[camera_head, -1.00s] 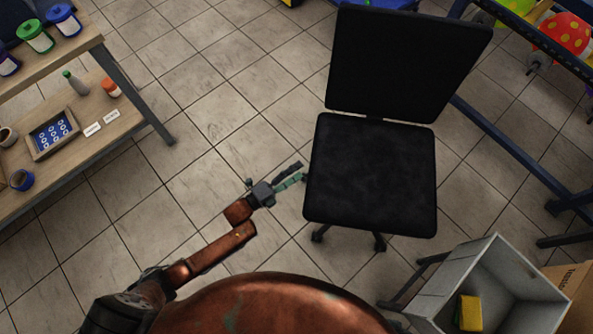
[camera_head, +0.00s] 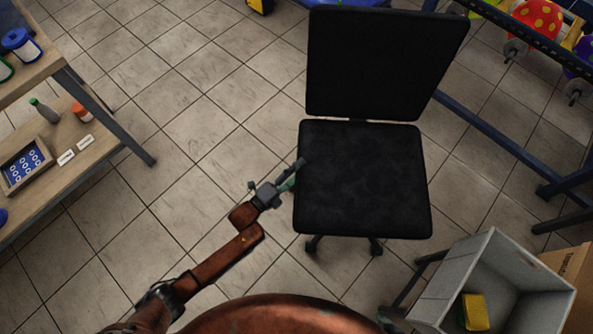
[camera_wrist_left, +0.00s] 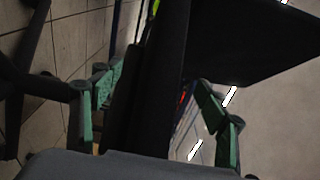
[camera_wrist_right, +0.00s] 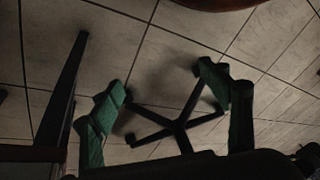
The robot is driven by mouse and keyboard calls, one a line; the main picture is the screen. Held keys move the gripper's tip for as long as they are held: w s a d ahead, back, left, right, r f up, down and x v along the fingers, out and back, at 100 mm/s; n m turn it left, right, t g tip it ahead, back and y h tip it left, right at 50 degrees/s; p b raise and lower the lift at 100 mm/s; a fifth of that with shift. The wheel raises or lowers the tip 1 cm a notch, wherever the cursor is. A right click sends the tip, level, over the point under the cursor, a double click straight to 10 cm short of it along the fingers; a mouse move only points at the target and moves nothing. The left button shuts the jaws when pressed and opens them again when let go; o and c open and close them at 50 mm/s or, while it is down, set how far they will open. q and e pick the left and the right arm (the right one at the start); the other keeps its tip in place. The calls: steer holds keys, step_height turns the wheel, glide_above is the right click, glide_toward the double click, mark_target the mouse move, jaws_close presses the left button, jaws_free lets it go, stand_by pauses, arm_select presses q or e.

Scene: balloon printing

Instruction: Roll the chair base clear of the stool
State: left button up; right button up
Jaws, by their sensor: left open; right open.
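The black office chair (camera_head: 362,182) stands upright in the middle of the head view, its backrest away from me. My left gripper (camera_head: 290,178) is at the seat's left edge. In the left wrist view its open green fingers (camera_wrist_left: 155,88) stand on either side of a dark slab, seemingly the seat edge; contact is unclear. My right gripper (camera_wrist_right: 165,84) is open and empty, outside the head view. Between and beyond its fingers shows the dark star-shaped base (camera_wrist_right: 180,130). The stool is mostly hidden; dark legs (camera_head: 398,300) show under the grey box.
The grey open box (camera_head: 440,285) with a yellow block (camera_head: 474,311) stands close at the chair's lower right. A cardboard box (camera_head: 580,285) is beside it. A wooden shelf (camera_head: 50,190) is at left, a blue frame (camera_head: 480,125) at right. Tiled floor left of the chair is clear.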

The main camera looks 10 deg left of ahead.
arm_select(q)
steer(key=shift+c, duration=0.7)
jaws_close()
